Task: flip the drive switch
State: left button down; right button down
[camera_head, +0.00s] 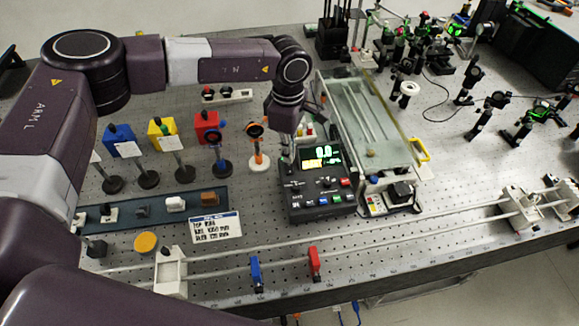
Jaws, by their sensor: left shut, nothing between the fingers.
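A black control box (318,187) with a lit green display (321,153) stands near the middle of the bench. Its front panel carries several small knobs and coloured buttons. The drive switch is too small for me to tell apart from the other controls. My left gripper (286,121) points down just behind and to the left of the box's top, apart from the front panel as far as I can see. It is shut and empty, its fingertips mostly hidden by the wrist. My right gripper is out of view.
A glass-topped tank (366,118) stands right of the box. Posts with an orange ring (258,143) and coloured blocks (208,127) stand to the left. A rail with a blue holder (256,271) and a red holder (314,263) runs along the front. Optics fill the back right.

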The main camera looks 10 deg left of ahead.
pick_arm(q)
jog(key=shift+s+f+b, duration=0.1)
jog(key=shift+f+b, duration=0.8)
jog(key=shift+f, duration=0.25)
dwell(0.4)
jog(key=shift+r, duration=0.15)
jog(key=shift+r+p, duration=0.55)
jog(key=shift+r, duration=0.4)
jog(key=shift+r+p, duration=0.9)
jog(key=shift+r, duration=1.55)
